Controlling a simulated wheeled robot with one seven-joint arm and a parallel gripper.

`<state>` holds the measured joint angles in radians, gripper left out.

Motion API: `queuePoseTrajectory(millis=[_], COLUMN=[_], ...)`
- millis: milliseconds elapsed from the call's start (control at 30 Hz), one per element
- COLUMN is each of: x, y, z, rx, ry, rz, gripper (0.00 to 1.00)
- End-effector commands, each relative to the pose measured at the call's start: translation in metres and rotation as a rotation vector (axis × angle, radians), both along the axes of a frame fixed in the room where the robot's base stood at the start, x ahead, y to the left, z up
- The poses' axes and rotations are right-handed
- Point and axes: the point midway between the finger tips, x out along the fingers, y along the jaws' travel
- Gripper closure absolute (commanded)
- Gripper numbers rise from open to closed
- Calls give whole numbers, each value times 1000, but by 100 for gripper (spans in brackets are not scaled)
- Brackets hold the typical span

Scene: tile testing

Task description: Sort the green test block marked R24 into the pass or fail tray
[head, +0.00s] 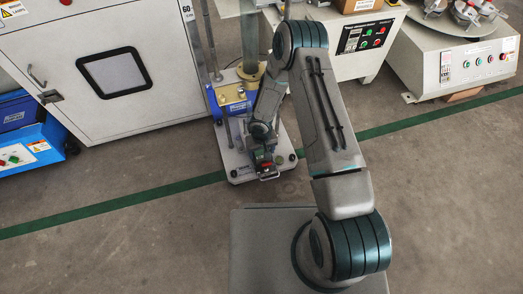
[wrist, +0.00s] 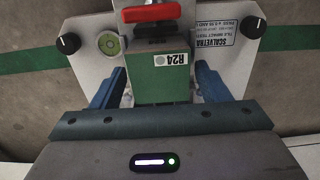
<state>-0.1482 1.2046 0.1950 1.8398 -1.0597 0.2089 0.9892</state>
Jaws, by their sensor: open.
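The green test block (wrist: 160,82), with an upside-down R24 label, sits at the plate of the impact tester in the wrist view. My gripper (wrist: 160,88) is open, with one blue finger on each side of the block in the picture and a gap on both sides. It does not grip the block. In the head view my gripper (head: 264,160) is low over the tester's base plate (head: 244,172), and the block cannot be made out clearly there. No pass or fail tray can be identified in either view.
A red bar (wrist: 152,12) lies just beyond the block. Black knobs (wrist: 68,43) and a bubble level (wrist: 109,43) are on the plate. A white cabinet (head: 60,60) stands left of the tester, a control box (head: 362,40) behind right. Floor at right is clear.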

Motion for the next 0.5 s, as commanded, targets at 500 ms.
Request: queuePoseTrajectory(millis=[500], x=[0], y=[0], z=[15], rx=[0], ry=[-1], rz=[0], gripper=[66])
